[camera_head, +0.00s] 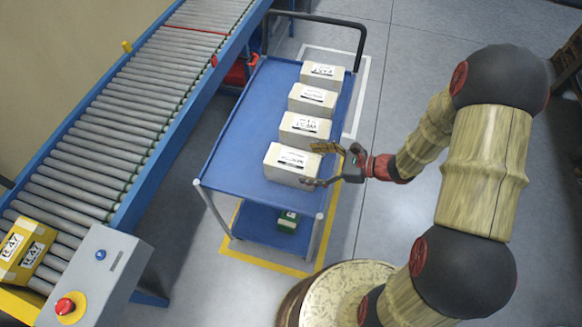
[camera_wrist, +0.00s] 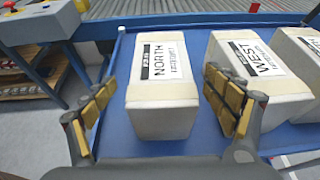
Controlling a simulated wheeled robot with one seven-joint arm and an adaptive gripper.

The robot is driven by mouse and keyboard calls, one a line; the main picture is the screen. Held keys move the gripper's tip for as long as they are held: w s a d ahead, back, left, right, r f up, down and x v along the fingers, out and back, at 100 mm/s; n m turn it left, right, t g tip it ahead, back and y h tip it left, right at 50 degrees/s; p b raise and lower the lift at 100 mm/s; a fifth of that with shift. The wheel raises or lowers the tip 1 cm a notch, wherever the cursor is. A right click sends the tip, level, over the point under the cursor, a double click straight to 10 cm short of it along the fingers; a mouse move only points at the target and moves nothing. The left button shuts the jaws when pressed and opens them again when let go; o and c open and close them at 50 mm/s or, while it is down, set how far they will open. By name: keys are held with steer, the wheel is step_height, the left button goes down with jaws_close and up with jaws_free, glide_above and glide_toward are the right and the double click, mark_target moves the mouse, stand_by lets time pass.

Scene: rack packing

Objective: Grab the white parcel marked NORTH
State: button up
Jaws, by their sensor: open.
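The white parcel marked NORTH (camera_wrist: 163,110) lies on the blue cart top, its label facing up in the wrist view. In the head view it is the parcel (camera_head: 290,165) nearest the cart's front end. My gripper (camera_wrist: 158,82) is open, with one padded finger on each side of this parcel. The left finger shows a gap to it; the right finger looks close to its side, and I cannot tell if it touches. In the head view my gripper (camera_head: 318,166) reaches in from the right at the parcel's right end.
A parcel marked WEST (camera_wrist: 250,68) stands just right of NORTH in the wrist view, with little room between. More white parcels continue the row on the blue cart (camera_head: 232,150).

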mark_target(293, 161)
steer(key=shift+b+x, duration=0.95)
steer(key=shift+x, duration=2.2)
steer(key=shift+w+r, duration=0.1)
steer(key=shift+r, duration=0.05)
steer(key=shift+c, duration=1)
steer(key=c, duration=1.5)
steer(key=shift+r, duration=0.1)
steer(key=shift+c, duration=0.4)
